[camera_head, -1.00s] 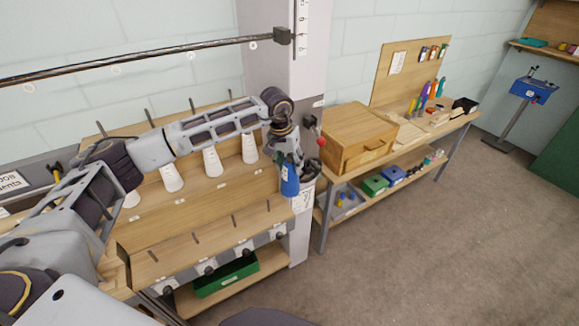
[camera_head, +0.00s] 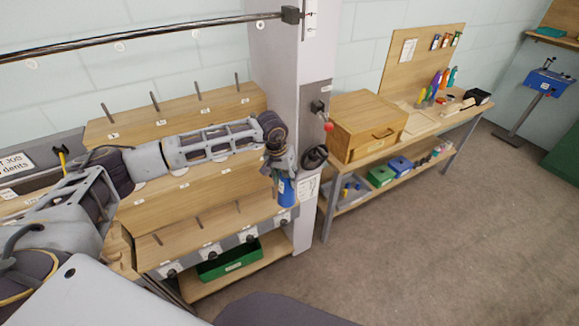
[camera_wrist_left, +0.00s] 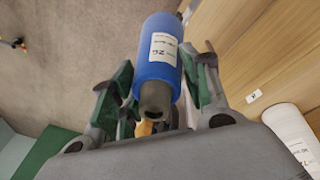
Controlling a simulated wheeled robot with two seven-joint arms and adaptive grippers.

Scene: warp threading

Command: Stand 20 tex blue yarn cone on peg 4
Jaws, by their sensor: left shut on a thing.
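The blue yarn cone (camera_head: 287,193) is in my left gripper (camera_head: 279,172), at the right end of the lower peg row in the head view. In the left wrist view, the cone (camera_wrist_left: 158,60) shows a white label with small print, and the green-padded fingers of my left gripper (camera_wrist_left: 155,88) are around it. The lower shelf of the wooden peg rack (camera_head: 190,248) has several thin upright pegs; three of them stand bare to the left of the cone. I cannot read which is peg 4. The cone's base and any peg beneath it are hidden. My right gripper is out of view.
A grey post (camera_head: 308,130) with a red-knobbed lever (camera_head: 324,120) and a black handwheel (camera_head: 314,156) stands close to the right of the cone. A green bin (camera_head: 230,260) sits below the rack. A white cone (camera_wrist_left: 288,135) shows in the left wrist view.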

